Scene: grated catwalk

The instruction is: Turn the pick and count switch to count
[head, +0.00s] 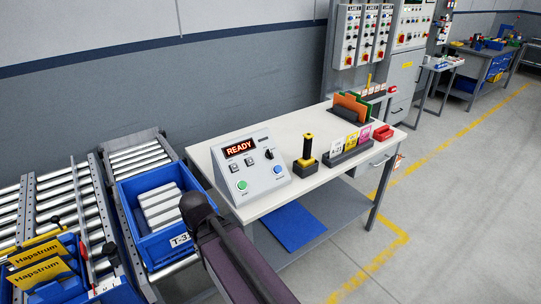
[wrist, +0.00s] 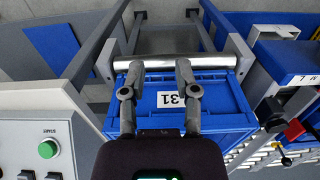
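The light grey control box (head: 252,170) stands on the white table, with a lit red READY display (head: 240,148). A black knob (head: 268,154) sits at the right of its sloping face; its lettering is too small to read, so I cannot tell its setting. A green button (head: 242,185) and a blue button (head: 277,169) are lower on the face. In the wrist view, my gripper (wrist: 158,72) is open and empty, its two fingers apart above a blue bin. Only part of the box, with the green START button (wrist: 47,149), shows there at lower left; the knob is not visible.
The blue bin (head: 158,245) with pale bars stands on rollers left of the table. A yellow-and-black handle (head: 308,146) stands close right of the box, before a card holder (head: 348,156). A roller conveyor (head: 62,205) lies at left. The floor at right is clear.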

